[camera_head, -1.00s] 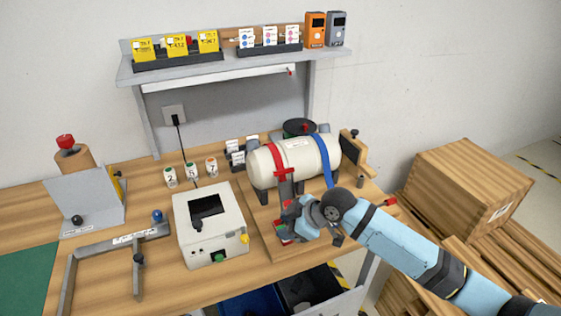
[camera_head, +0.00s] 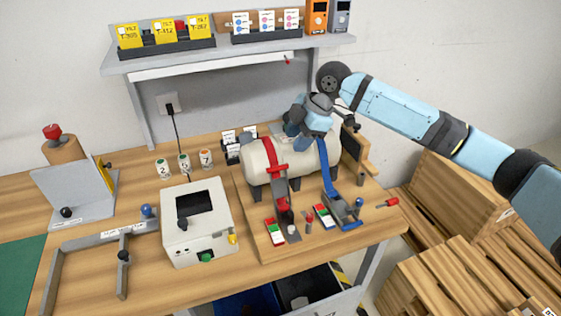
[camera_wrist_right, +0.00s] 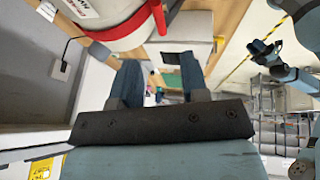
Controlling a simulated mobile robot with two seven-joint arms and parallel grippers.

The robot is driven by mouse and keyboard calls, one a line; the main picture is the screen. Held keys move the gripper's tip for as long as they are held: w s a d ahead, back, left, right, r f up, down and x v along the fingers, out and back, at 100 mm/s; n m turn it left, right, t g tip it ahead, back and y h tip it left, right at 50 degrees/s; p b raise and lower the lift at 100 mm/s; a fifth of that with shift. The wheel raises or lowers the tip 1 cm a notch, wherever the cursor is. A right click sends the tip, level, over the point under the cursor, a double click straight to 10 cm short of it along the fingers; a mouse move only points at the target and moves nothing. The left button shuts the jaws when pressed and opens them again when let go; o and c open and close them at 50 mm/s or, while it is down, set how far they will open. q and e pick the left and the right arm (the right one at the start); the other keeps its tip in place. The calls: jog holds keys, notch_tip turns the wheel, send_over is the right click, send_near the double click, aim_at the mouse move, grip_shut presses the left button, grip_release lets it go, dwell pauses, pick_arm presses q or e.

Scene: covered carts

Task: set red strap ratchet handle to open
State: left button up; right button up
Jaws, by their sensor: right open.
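I cannot tell the exact handle angle. My right gripper (camera_head: 300,135) is open and empty over the top of the tank, apart from the ratchet. In the right wrist view its two fingers (camera_wrist_right: 160,82) stand apart, and the red strap (camera_wrist_right: 158,15) crosses above. What looks like my left gripper (camera_wrist_right: 262,50) shows small there.
A blue strap (camera_head: 326,175) with its own blue ratchet (camera_head: 342,212) is right of the red one. A white box device (camera_head: 197,222) stands left.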

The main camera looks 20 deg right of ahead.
aim_at(279, 167)
jog(key=x, duration=0.9)
jog(key=shift+w+f+p, duration=0.1)
jog(key=shift+f+p, duration=0.15)
jog(key=shift+p, duration=0.1)
grip_shut()
